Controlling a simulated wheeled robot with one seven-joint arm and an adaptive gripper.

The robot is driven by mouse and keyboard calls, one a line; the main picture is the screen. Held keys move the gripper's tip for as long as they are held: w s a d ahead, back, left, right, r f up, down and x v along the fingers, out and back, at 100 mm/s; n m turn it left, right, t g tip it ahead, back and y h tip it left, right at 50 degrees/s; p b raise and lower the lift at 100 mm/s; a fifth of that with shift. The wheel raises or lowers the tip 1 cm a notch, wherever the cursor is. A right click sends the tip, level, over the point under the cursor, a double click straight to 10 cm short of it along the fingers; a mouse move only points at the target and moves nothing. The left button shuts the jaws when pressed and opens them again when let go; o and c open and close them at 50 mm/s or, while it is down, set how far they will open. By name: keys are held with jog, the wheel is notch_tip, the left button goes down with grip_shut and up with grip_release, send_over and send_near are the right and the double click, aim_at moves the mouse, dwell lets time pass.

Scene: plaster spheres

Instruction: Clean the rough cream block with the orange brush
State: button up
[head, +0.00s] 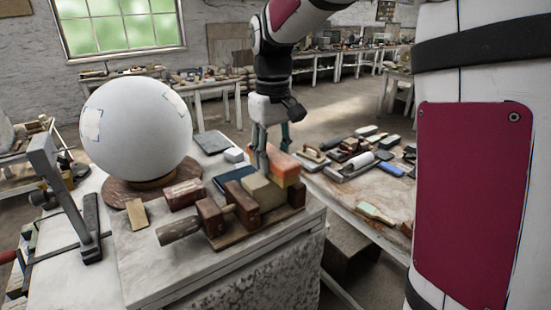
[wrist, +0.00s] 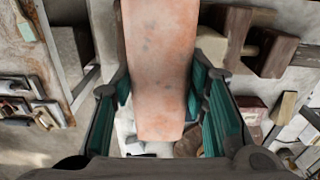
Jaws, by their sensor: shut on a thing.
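The orange brush (head: 287,168) is a long block with a salmon-orange, mottled top. My gripper (head: 270,142) points down from above and is shut on it. In the wrist view the brush (wrist: 160,65) fills the middle between the teal finger pads of my gripper (wrist: 162,110). The rough cream block (head: 263,192) sits between brown wooden jaws on a board on the pale stone-topped bench. The brush is just behind and right of it in the head view; I cannot tell whether they touch. The brush's underside is hidden.
A large white sphere (head: 137,130) stands on a round wooden base at left. A wooden clamp (head: 210,217) with a handle is in front of the block. A dark blue book-like slab (head: 233,178) lies behind it. A side table (head: 345,195) at right holds several tools.

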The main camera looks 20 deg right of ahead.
jog(key=shift+w+a, duration=0.1)
jog(key=shift+w, duration=0.25)
jog(key=shift+s+d+r+p, duration=0.15)
jog(key=shift+s+r+p, duration=0.25)
jog(key=shift+s, duration=0.2)
jog(key=shift+s+d+r+p, duration=0.15)
jog(key=shift+s+r+p, duration=0.25)
jog(key=shift+s, duration=0.2)
jog(key=shift+w+f, duration=0.1)
jog(key=shift+w, duration=0.1)
jog(key=shift+w+a+f+b, duration=0.1)
jog(key=shift+w+b, duration=0.2)
jog(key=shift+w, duration=0.2)
jog(key=shift+w+a+f+b, duration=0.1)
jog(key=shift+w+b, duration=0.15)
jog(key=shift+w, duration=0.2)
jog(key=shift+s, duration=0.1)
